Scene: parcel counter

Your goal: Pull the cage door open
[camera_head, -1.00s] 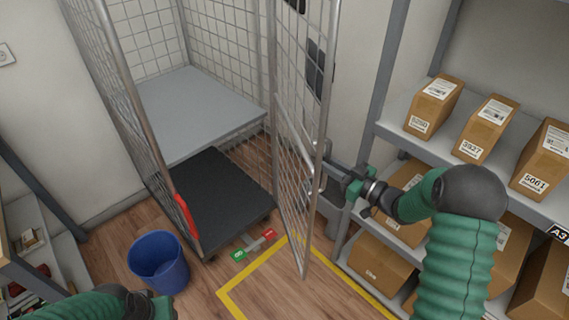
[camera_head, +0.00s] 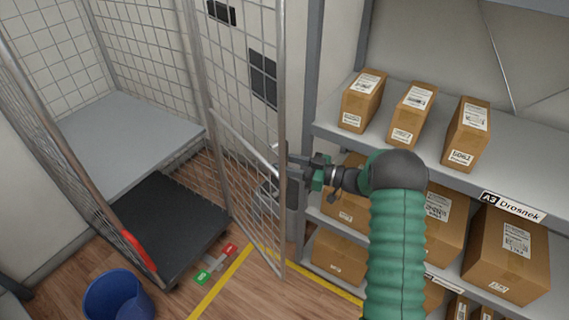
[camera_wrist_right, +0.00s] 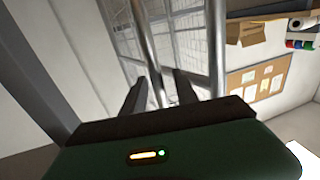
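The cage door (camera_head: 236,135) is a grey wire-mesh panel with a tubular frame and a slanted bar. It stands swung out at the right side of the roll cage (camera_head: 50,125), whose front is open. My right gripper (camera_head: 290,168) is at the door's outer upright, about mid-height. In the right wrist view, the two fingers of my right gripper (camera_wrist_right: 157,88) are apart, with a metal bar (camera_wrist_right: 146,45) running between them. A gap seems to show beside the bar; firm contact is not visible. My left gripper is out of view.
A shelf rack (camera_head: 320,125) with several cardboard parcels stands close on the right, beside my right arm. A blue bin (camera_head: 118,298) is on the floor at lower left. Yellow tape (camera_head: 222,280) and a red-green floor marker (camera_head: 216,264) lie before the cage.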

